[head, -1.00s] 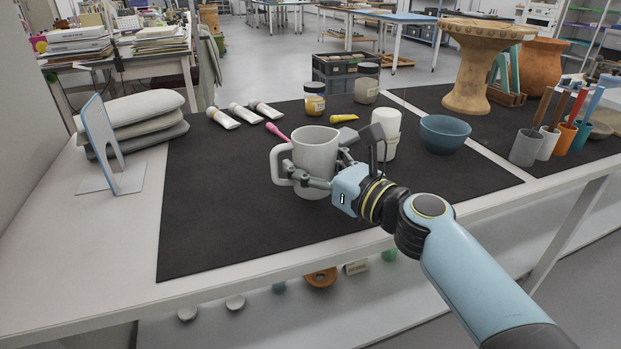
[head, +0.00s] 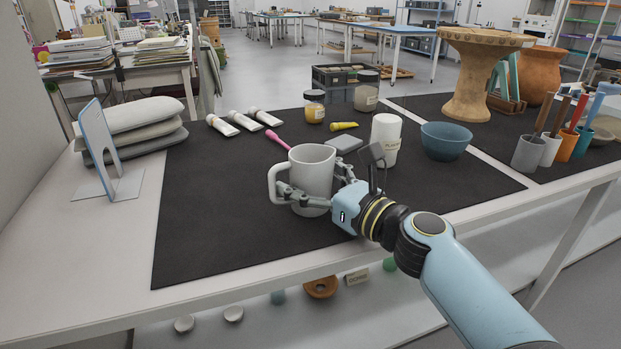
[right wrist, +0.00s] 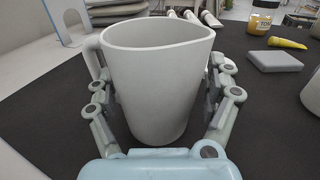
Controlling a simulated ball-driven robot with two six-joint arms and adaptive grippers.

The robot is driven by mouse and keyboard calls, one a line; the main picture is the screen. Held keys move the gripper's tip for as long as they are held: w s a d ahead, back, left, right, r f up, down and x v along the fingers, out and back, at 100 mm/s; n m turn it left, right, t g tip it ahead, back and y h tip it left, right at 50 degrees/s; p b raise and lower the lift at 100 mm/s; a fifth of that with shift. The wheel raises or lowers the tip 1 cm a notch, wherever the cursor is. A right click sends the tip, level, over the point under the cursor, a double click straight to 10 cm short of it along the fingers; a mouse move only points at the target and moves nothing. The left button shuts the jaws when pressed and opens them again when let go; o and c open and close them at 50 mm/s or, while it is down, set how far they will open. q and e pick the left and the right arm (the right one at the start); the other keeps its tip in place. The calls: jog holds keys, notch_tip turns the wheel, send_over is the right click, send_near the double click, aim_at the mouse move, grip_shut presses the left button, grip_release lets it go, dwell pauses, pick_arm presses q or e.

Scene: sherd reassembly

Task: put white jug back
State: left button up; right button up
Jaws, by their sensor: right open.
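The white jug (head: 312,172) stands upright on the black mat (head: 215,225), with its handle to the left and its open mouth up. In the right wrist view the jug (right wrist: 158,85) fills the middle, its handle at the left. My right gripper (head: 312,192) is around the jug's lower body, one finger on each side. In the right wrist view the fingers of my right gripper (right wrist: 160,105) are spread beside the walls, open. Whether the pads touch the jug is hard to tell. My left gripper is in no view.
A white labelled container (head: 386,140) and a blue bowl (head: 446,141) stand right of the jug. A grey block (head: 345,143), a pink tool (head: 277,139) and white tubes (head: 222,125) lie behind it. The mat's front left is clear.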

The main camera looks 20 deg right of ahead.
jog(key=shift+s+r, duration=0.15)
jog(key=shift+r, duration=0.05)
jog(key=v, duration=1.1)
jog(key=shift+f+b, duration=0.1)
jog(key=shift+b, duration=0.3)
jog(key=shift+s+d, duration=0.2)
jog(key=shift+s, duration=0.1)
